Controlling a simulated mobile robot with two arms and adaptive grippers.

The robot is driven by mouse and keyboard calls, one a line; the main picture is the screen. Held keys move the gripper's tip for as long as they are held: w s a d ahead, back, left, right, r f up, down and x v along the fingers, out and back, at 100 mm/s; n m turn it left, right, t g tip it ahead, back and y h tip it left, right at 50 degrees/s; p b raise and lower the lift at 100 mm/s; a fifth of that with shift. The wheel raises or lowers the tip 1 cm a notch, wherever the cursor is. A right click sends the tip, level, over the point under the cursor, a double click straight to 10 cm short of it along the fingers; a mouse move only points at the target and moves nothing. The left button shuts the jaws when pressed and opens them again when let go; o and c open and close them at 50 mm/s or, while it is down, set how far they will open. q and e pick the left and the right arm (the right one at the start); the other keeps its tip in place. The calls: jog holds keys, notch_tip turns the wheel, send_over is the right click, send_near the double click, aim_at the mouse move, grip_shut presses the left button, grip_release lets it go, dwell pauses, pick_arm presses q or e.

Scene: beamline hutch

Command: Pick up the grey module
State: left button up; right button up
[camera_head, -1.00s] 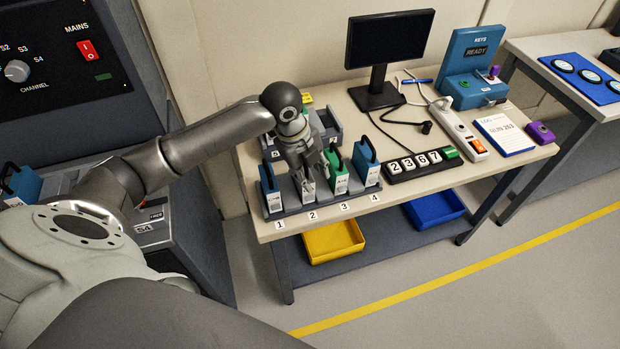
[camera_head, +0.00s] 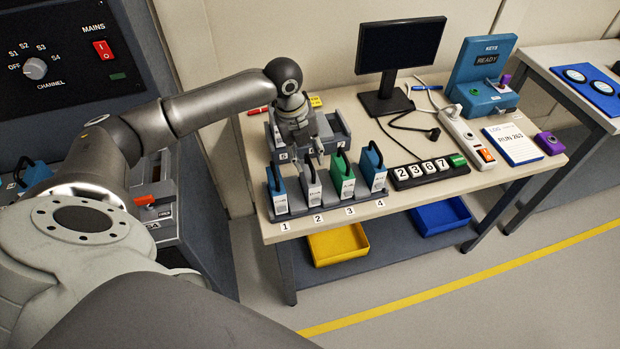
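The grey module (camera_head: 312,192) stands upright at position 2 of the front rack (camera_head: 298,213), its dark handle on top. A blue module (camera_head: 278,193) is at position 1, a green module (camera_head: 343,177) at 3 and another blue module (camera_head: 373,169) at 4. My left gripper (camera_head: 310,162) points down just above and behind the grey module's handle. Its fingers look apart with nothing between them. I cannot tell whether a fingertip touches the handle. My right gripper is not in view.
A second rack (camera_head: 338,137) stands behind the gripper. To the right are a number display (camera_head: 422,170), a monitor (camera_head: 400,45), cables and a power strip (camera_head: 466,135). Yellow (camera_head: 338,245) and blue (camera_head: 440,216) trays sit on the shelf below.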

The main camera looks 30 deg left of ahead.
aim_at(310, 163)
pick_arm(q)
jog(key=f, duration=0.4)
jog(key=shift+w+d+p, duration=0.25)
jog(key=shift+w+p, duration=0.15)
grip_shut()
